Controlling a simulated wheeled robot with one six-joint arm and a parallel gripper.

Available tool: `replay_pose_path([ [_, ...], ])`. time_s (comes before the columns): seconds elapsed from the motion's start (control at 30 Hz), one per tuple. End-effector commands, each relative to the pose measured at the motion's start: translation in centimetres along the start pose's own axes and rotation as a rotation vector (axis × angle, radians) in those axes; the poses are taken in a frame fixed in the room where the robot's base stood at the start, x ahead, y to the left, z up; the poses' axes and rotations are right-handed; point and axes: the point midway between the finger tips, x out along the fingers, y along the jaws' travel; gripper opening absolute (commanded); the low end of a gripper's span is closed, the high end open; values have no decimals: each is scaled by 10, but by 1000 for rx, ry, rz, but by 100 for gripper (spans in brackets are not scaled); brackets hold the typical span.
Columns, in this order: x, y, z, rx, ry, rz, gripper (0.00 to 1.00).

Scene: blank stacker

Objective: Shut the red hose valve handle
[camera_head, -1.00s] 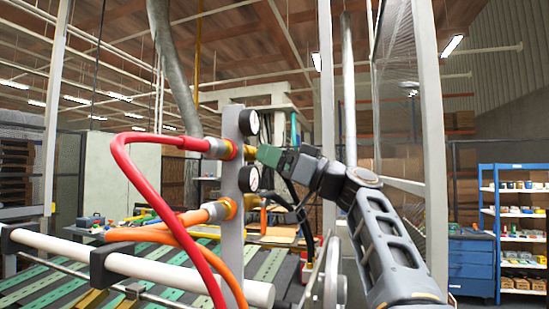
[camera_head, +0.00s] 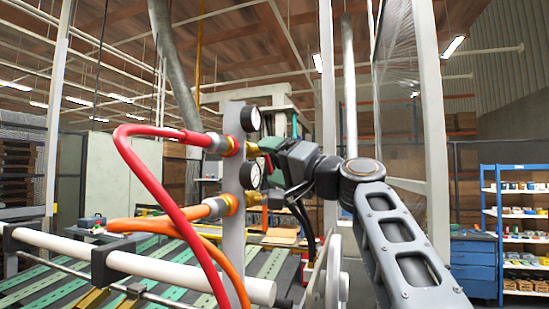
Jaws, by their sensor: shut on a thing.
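A grey upright plate (camera_head: 233,190) carries a red hose (camera_head: 150,180) on its upper fitting and an orange hose (camera_head: 160,222) on its lower one. A brass valve body (camera_head: 252,149) sticks out to the right of the plate, level with the red hose. My gripper (camera_head: 268,152) comes in from the right and is shut at this valve. A small strip of red, seemingly the red valve handle (camera_head: 268,163), shows at the jaws. Most of the handle is hidden by the gripper, so its exact angle cannot be told.
Two round gauges, upper (camera_head: 250,118) and lower (camera_head: 250,176), sit close to my gripper. A second brass fitting (camera_head: 254,199) lies below. A white rail (camera_head: 140,265) crosses at the lower left. A blue shelf (camera_head: 520,225) stands far right.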

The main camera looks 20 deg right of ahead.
Motion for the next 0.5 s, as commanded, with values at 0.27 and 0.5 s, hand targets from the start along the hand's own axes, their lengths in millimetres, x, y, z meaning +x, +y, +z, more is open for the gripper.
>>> replay_pose_path([
  [0.27, -2, -5, 5, 237, -1, 100, 54],
  [0.5, -4, -6, 10, 420, -1, 176, 54],
])
